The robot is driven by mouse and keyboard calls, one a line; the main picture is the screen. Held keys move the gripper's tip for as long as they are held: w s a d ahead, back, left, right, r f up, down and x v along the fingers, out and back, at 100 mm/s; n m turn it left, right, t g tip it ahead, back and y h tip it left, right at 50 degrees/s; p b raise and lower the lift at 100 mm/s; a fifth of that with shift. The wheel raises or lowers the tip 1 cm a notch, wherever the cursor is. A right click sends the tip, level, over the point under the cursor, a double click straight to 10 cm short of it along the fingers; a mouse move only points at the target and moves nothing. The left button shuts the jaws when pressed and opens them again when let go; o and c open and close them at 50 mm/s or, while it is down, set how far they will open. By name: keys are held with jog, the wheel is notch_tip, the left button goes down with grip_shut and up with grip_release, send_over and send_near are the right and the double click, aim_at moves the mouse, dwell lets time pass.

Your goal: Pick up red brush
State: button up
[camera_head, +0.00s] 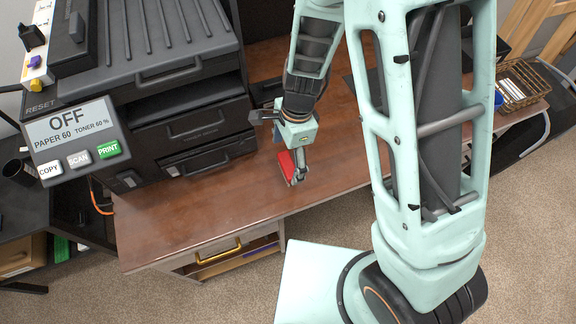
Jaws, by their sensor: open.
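The red brush (286,166) lies on the brown wooden desk, a little in front of and right of the black printer. My gripper (297,178) points down at the desk, right at the brush, and is open. Its fingers overlap the brush's right side in this view and hide part of it. I cannot tell whether the fingers touch the brush or are on both sides of it.
The large black printer (160,85) with its OFF panel (78,140) fills the left of the desk (215,205). A wire basket (525,85) stands at the far right. The desk's front left is clear. An open drawer (225,258) shows below the front edge.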

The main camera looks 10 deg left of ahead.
aim_at(288, 164)
jog(key=f, duration=0.2)
jog(key=w+f, duration=0.1)
jog(key=f, duration=0.1)
jog(key=shift+d+b, duration=0.15)
jog(key=shift+b, duration=0.15)
jog(key=shift+f, duration=0.7)
jog(key=shift+c, duration=0.3)
jog(key=c, duration=1.2)
